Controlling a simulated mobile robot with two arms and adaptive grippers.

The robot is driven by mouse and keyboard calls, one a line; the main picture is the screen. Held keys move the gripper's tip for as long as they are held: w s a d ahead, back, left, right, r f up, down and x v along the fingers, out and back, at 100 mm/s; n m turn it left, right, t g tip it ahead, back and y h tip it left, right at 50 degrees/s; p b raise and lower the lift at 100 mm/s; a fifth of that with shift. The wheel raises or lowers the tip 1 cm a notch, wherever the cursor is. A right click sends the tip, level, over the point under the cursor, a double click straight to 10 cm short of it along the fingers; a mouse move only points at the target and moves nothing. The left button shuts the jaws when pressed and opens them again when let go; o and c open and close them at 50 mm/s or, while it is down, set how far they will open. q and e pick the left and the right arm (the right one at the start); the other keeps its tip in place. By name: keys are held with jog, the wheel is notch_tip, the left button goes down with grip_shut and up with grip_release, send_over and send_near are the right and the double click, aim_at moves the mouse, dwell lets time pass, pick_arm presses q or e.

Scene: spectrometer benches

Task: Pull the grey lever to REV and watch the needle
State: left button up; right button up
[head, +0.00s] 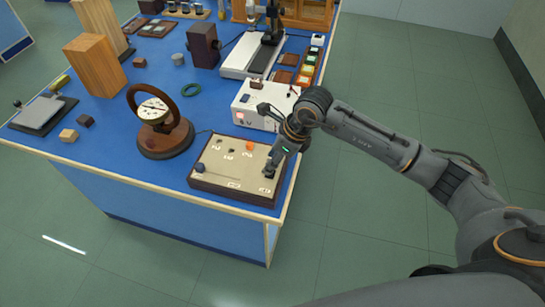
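A switch panel (222,170) with a pale top and dark wooden sides lies near the front right corner of the blue bench. It carries a dark knob (199,168) at its left, an orange knob (250,146) at the back, and small labels too tiny to read. My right gripper (269,172) points down at the panel's right part and hides what is there. I cannot make out the grey lever, or whether the fingers are open or shut. A round white dial (153,110) with a dark needle stands inside a brown ring on a wooden base (166,142), left of the panel. My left gripper is not in view.
A white instrument box (252,104) stands behind the panel, close to my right forearm. A green ring (185,89), wooden blocks (94,65) and a dark tray (44,113) are further left and back. Green floor is clear right of the bench.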

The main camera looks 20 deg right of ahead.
grip_shut()
jog(key=s+t+b, duration=0.1)
jog(key=b, duration=0.2)
jog(key=a+t+h+b, duration=0.1)
jog(key=b, duration=0.2)
jog(key=s+a+f+n+t+h+b, duration=0.1)
jog(key=t+b, duration=0.1)
jog(key=b, duration=0.1)
jog(key=shift+s+f, duration=0.1)
jog(key=shift+s, duration=0.2)
jog(key=shift+s+t+h+b, duration=0.2)
jog(key=shift+t+h+b, duration=0.15)
jog(key=shift+b, duration=0.6)
grip_release()
